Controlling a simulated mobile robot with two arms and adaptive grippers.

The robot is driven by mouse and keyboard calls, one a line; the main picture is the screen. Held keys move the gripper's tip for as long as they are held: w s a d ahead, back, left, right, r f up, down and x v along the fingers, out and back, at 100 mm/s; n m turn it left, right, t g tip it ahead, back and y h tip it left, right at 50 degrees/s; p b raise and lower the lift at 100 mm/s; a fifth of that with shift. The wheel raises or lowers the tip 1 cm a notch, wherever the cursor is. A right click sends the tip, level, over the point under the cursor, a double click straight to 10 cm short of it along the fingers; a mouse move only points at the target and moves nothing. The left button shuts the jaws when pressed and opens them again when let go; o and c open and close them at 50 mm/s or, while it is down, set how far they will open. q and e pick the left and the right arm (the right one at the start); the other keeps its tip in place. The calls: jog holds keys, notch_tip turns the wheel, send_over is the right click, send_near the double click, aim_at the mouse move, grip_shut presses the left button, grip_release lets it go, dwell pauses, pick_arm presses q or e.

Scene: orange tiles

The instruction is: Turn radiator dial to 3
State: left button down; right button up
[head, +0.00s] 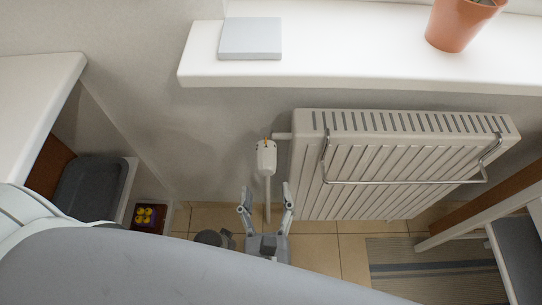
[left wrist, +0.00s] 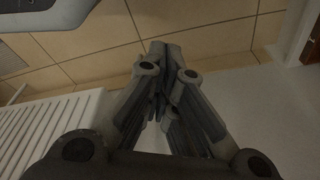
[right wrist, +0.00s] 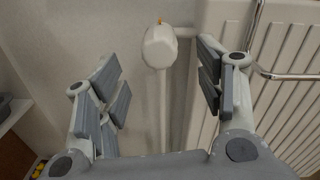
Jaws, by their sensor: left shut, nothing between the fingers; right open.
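The radiator dial (head: 266,157) is a white knob with a small orange mark on top, on a pipe at the left end of the white radiator (head: 400,165). Its numbers are too small to read. My right gripper (head: 264,190) is open and empty, just below the dial in the head view, its fingers pointing toward it. In the right wrist view the dial (right wrist: 160,46) stands beyond the fingertips, between their lines and apart from them. My left gripper (left wrist: 158,50) shows in its own wrist view, shut and empty, with floor tiles and wall around it. I cannot make it out in the head view.
A metal towel rail (head: 405,182) sticks out from the radiator front. The white windowsill (head: 350,68) overhangs above, with a grey box (head: 251,38) and a plant pot (head: 458,25). A dark bin (head: 92,188) stands at left. Bare wall lies left of the dial.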

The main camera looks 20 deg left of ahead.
aim_at(266, 172)
pick_arm(q)
jog(key=shift+s+f, duration=0.2)
jog(key=shift+f, duration=0.15)
pick_arm(e)
jog(key=x, duration=0.9)
jog(key=shift+c, duration=0.4)
jog(key=shift+f, duration=0.1)
jog(key=c, duration=0.9)
pick_arm(q)
jog(key=shift+s+f, duration=0.1)
